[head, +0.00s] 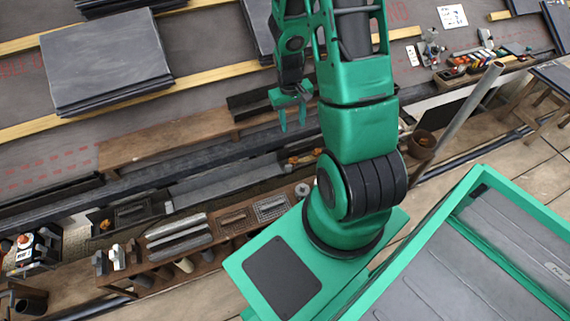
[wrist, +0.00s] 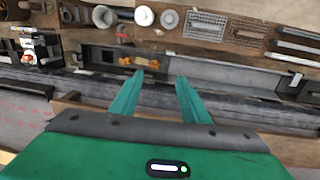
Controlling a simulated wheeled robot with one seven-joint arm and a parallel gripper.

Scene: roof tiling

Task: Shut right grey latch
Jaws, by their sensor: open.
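My gripper (head: 292,112) hangs above the dark gutter edge, left of my green arm in the head view. In the wrist view its two green fingers (wrist: 160,78) stand apart with nothing between them. A long grey trough (head: 225,180) runs along the ledge below my gripper; it also shows in the wrist view (wrist: 222,70). A small pale upright piece (wrist: 295,83) is at the trough's end in the wrist view, and shows in the head view (head: 168,207). I cannot tell whether it is the right grey latch, or how any latch stands.
A wooden shelf (head: 225,245) with grilles and grey bars runs alongside the trough. Orange pieces (wrist: 135,62) lie in a dark tray near my fingers. Slate stacks (head: 105,62) lie on the roof. A pole (head: 470,105) slants up at the right.

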